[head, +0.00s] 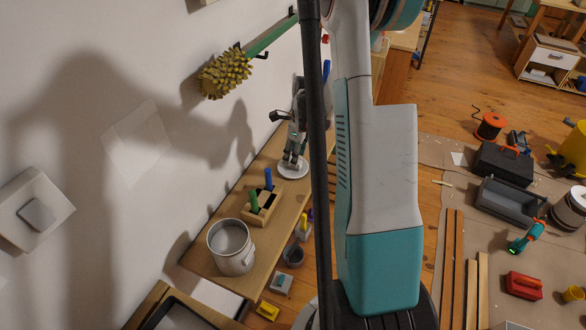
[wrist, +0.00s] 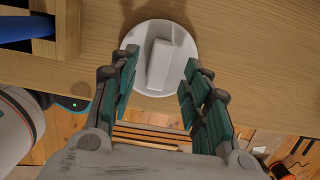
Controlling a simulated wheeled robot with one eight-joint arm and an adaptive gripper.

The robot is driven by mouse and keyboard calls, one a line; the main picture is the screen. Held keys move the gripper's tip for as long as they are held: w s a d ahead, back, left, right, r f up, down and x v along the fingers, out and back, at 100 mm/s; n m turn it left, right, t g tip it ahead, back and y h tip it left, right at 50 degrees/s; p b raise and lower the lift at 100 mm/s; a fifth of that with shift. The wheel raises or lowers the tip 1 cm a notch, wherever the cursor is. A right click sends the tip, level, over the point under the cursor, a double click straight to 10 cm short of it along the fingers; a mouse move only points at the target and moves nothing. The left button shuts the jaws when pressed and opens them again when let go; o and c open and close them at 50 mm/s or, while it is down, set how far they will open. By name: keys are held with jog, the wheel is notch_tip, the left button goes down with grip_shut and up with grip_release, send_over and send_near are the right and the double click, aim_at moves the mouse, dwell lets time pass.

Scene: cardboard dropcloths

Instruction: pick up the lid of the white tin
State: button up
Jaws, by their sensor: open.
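The white tin (head: 231,248) stands at the near end of the wooden bench, and its top looks open. A round white lid (head: 293,170) with a raised bar handle lies flat on the bench, farther along and apart from the tin. In the wrist view the lid (wrist: 186,48) is straight ahead, near the bench's edge. My gripper (head: 293,155) is above the lid, pointing down. In the wrist view my gripper (wrist: 159,68) is open and empty, its fingers on either side of the lid's handle. I cannot tell how high the fingertips are above it.
A wooden holder (head: 261,207) with a green and a blue handle stands between the tin and the lid. It also shows at the wrist view's upper left (wrist: 66,30). A yellow bristly brush (head: 226,73) hangs on the wall. Bare bench lies right of the lid.

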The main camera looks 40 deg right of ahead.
notch_tip(320, 180, down, 3)
jog(key=shift+w+a+f+b, duration=0.1)
jog(key=shift+w+b, duration=0.05)
jog(key=shift+b, duration=0.3)
jog(key=c, duration=0.9)
jog(key=shift+c, duration=0.2)
